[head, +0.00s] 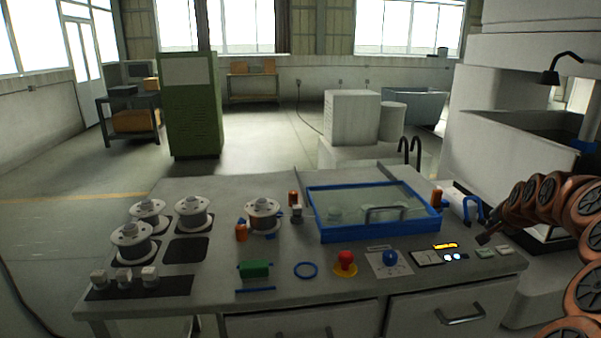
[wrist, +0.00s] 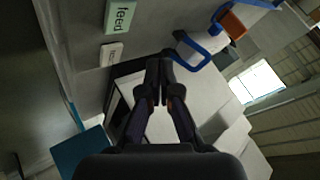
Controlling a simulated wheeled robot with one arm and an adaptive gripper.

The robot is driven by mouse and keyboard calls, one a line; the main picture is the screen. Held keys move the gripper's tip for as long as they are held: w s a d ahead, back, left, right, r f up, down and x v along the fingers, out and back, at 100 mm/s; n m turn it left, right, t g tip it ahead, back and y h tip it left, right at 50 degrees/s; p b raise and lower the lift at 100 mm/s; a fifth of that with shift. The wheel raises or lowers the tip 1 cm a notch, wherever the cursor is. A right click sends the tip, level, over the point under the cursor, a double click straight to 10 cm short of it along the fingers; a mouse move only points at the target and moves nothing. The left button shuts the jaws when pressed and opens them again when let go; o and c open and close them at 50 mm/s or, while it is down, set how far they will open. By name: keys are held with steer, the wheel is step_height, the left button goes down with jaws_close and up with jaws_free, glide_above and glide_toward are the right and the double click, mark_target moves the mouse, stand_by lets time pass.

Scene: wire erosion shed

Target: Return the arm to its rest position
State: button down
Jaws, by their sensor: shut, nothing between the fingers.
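My gripper (head: 484,239) is at the right end of the bench in the head view, at the end of my copper-coloured arm. In the wrist view my gripper (wrist: 160,98) has its two dark fingers together with nothing between them. A green block marked "feed" (wrist: 120,17) and a smaller pale block (wrist: 112,53) lie on the bench beside it. They also appear in the head view as the two pale green blocks at the right front of the bench (head: 485,253). The fingers look apart from both blocks, though the exact gap cannot be told.
The grey bench (head: 210,287) carries several wire spools, a blue-framed glass tray (head: 375,238), a red knob (head: 345,262), a blue knob (head: 390,258) and a blue ring (head: 306,270). A blue clamp-like piece (head: 474,208) stands near my gripper. A large pale machine (head: 510,130) rises behind my arm.

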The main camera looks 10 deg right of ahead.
steer(key=a+r+n+g+y+p, duration=0.1)
steer(key=a+r+n+y, duration=0.2)
steer(key=a, duration=1.3)
steer(key=s+a+f+n+g+y+p, duration=0.1)
steer(key=s+a+n+g, duration=0.15)
steer(key=s+a, duration=0.4)
steer(key=s+a+f+n+g, duration=0.1)
steer(key=s+a+n, duration=0.2)
steer(key=a, duration=0.7)
steer(key=s+a+f+n+g, duration=0.1)
steer(key=s+a+g, duration=0.1)
steer(key=s, duration=0.7)
steer(key=s+a+f+n+g+p, duration=0.1)
steer(key=s+a, duration=0.4)
steer(key=s, duration=0.5)
steer(key=s+a+f+n+g+p, duration=0.1)
steer(key=s+a+f+n+g, duration=0.1)
steer(key=s, duration=0.7)
steer(key=shift+s+a+n+g, duration=0.4)
steer(key=shift+a+n, duration=0.35)
steer(key=shift+a, duration=0.4)
steer(key=shift+d, duration=0.15)
